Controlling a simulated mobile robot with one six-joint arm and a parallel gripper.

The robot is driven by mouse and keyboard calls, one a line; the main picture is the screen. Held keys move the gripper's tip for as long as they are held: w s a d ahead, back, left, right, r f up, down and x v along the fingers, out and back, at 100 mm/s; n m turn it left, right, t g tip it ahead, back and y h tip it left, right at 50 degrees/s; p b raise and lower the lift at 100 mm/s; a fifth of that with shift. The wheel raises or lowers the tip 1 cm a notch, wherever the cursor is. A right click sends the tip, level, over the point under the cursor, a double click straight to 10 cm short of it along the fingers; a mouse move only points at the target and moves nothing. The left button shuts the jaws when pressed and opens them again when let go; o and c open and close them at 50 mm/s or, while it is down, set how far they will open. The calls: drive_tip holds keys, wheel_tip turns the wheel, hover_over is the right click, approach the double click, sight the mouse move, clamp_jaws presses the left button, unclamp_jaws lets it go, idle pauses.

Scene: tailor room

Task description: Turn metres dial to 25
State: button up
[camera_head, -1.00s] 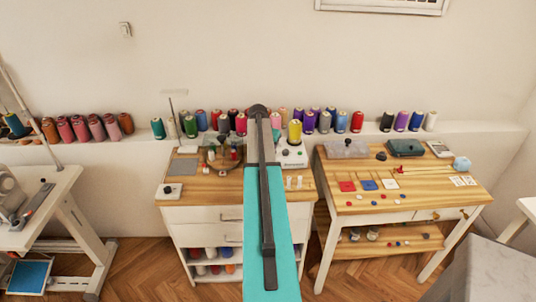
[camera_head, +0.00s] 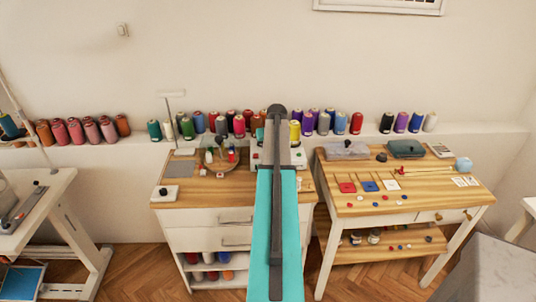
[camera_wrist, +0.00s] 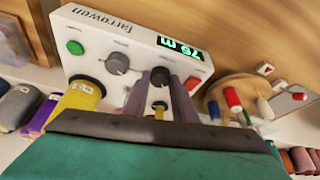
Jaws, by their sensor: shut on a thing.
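A white winder box (camera_wrist: 125,40) marked "Farrowen" fills the upper wrist view, tilted. Its green display (camera_wrist: 180,46) seems to read 79 m. A dark knob (camera_wrist: 159,76) sits on its face below the display, between the fingertips of my gripper (camera_wrist: 160,82). The fingers are shut on this knob. A second, grey knob (camera_wrist: 117,63) is beside it, apart from my fingers. In the head view my arm hides most of the winder box (camera_head: 298,156) and my fingertips. The label of the held knob is too small to read.
A green button (camera_wrist: 75,47) and a red switch (camera_wrist: 194,82) flank the knobs. A yellow thread spool (camera_wrist: 80,97) stands close to the box. A round wooden stand (camera_wrist: 245,92) with small spools is on the other side. Several spools line the wall ledge.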

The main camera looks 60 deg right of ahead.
drive_tip(key=shift+s+d+n+t+y+b, duration=0.15)
drive_tip(key=shift+n+y+b, duration=0.25)
drive_tip(key=shift+n, duration=0.6)
drive_tip(key=shift+s+d+n+t+y+b, duration=0.15)
drive_tip(key=shift+n+y+b, duration=0.2)
drive_tip(key=shift+n, duration=0.65)
drive_tip(key=shift+a, duration=0.1)
drive_tip(key=o, duration=1)
drive_tip(key=shift+o, duration=0.2)
drive_tip(key=shift+w, duration=0.15)
drive_tip(key=shift+r, duration=0.1)
drive_tip(key=b+v, duration=0.2)
drive_tip(key=v, duration=1.1)
drive_tip(key=shift+s+r+b, duration=0.25)
drive_tip(key=shift+s+b, duration=0.05)
drive_tip(key=shift+b, duration=0.1)
drive_tip(key=shift+a, duration=0.1)
